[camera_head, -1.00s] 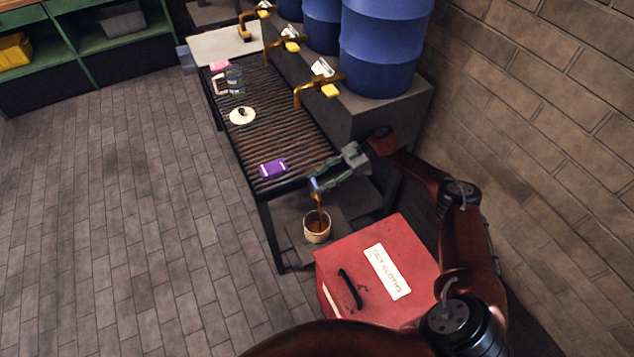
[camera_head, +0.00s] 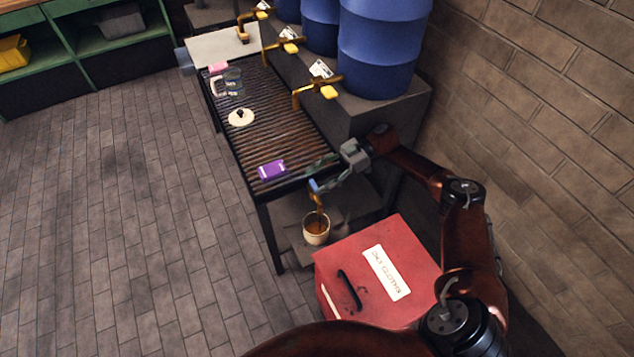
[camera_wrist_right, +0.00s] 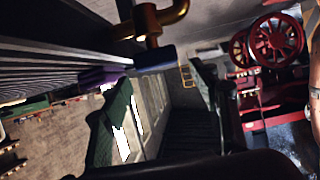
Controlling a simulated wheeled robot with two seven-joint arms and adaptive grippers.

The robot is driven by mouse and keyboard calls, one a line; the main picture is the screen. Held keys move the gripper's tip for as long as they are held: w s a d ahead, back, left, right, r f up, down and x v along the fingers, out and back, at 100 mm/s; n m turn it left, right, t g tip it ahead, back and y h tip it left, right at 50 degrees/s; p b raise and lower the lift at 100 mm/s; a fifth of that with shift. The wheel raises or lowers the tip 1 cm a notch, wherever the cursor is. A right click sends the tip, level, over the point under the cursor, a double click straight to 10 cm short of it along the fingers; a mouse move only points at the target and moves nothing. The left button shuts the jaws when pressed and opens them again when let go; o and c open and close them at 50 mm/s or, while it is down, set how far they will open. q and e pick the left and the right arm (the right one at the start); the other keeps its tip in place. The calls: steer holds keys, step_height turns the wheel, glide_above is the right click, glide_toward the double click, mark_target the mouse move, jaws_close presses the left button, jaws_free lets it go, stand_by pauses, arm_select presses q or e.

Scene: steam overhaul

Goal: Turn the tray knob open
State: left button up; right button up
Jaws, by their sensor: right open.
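The slatted drip tray (camera_head: 285,118) stands along the drum bench. Its blue tray knob (camera_head: 313,186) sits at the near right corner, above a brass spout. The blue knob (camera_wrist_right: 155,60) also shows in the wrist view, below a brass pipe. My right gripper (camera_head: 323,173) is open at that corner, one finger over the tray edge and the other beside the knob. In the wrist view its two green fingers are spread, with the knob between and a little beyond them. Whether a finger touches the knob I cannot tell. My left gripper is not in view.
A cup (camera_head: 317,237) with brown liquid stands under the spout. A red cloth box (camera_head: 335,290) is in front. A purple packet (camera_head: 272,169), a pale disc (camera_head: 241,117) and a glass jar (camera_head: 232,80) rest on the tray. The brick wall is right; the left floor is clear.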

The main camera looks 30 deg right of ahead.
step_height(320, 180, up, 8)
stand_by(0.7)
